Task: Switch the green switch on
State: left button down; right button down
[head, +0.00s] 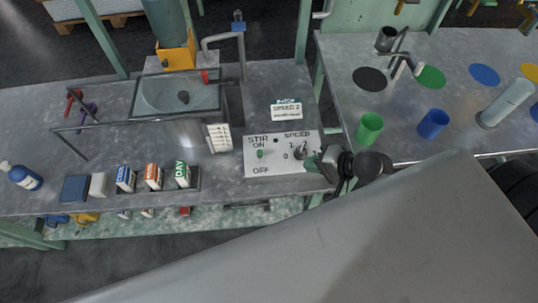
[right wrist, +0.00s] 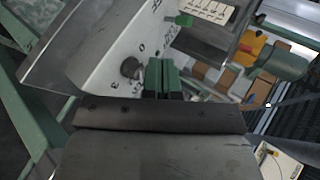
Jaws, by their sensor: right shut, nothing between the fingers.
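A dark speed knob (head: 300,152) is on the panel's right side. My right gripper (head: 319,158) is at the panel's right edge, close to the knob and apart from the switch. In the right wrist view its green fingers (right wrist: 160,76) are together and empty, beside the knob (right wrist: 131,68). The green switch (right wrist: 184,20) shows beyond them. My left gripper is not in view.
A sign reading SPEED 2 (head: 286,110) stands behind the panel. A green cup (head: 369,127) and a blue cup (head: 433,123) stand on the right table.

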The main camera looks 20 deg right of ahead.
aim_at(260, 155)
jog(key=shift+f, duration=0.1)
jog(key=x, duration=1)
jog(key=shift+w+a, duration=0.15)
jog(key=shift+w, duration=0.1)
jog(key=shift+w+a+r+p, duration=0.4)
jog(key=shift+w+a+p, duration=0.25)
jog(key=shift+w+a, duration=0.5)
jog(key=shift+w, duration=0.1)
